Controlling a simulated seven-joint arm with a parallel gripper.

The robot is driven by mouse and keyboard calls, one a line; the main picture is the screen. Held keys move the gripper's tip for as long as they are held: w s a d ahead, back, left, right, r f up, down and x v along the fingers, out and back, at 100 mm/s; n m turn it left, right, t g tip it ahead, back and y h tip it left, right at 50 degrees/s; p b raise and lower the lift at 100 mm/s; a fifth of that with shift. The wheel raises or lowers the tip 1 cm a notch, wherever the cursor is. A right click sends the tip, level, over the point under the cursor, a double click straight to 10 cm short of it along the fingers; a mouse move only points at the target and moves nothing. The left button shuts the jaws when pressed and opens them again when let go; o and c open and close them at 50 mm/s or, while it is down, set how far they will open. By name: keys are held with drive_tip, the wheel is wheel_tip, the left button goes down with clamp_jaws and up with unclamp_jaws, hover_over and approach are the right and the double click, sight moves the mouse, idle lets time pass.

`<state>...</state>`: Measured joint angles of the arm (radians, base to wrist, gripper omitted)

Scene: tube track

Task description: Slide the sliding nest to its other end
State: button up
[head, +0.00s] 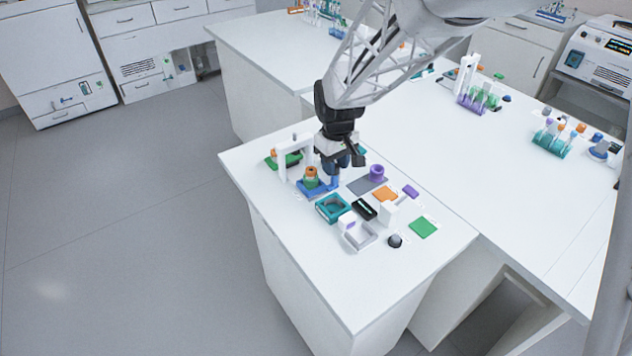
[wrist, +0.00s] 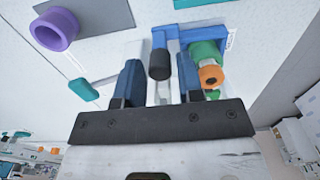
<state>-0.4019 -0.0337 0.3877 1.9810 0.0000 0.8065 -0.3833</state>
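A blue track piece (head: 316,188) lies on the near bench, and it also shows at the top of the wrist view (wrist: 196,32). A green tube with an orange top (head: 311,174) stands at its left end; in the wrist view this tube (wrist: 208,72) is right of my fingers. I cannot tell which blue part is the sliding nest. My gripper (head: 343,162) points down over the track's right end. In the wrist view its dark blue fingers (wrist: 158,66) are apart, with a black-ended knob (wrist: 160,64) between them. Gaps show beside the knob.
A white arch (head: 283,158) stands left of the track. A purple ring (head: 376,172) on a grey plate, a teal square tray (head: 333,207), a black block (head: 364,209) and a green pad (head: 422,228) lie to the right and front. The bench's front part is clear.

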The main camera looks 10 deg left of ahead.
drive_tip(key=c, duration=0.5)
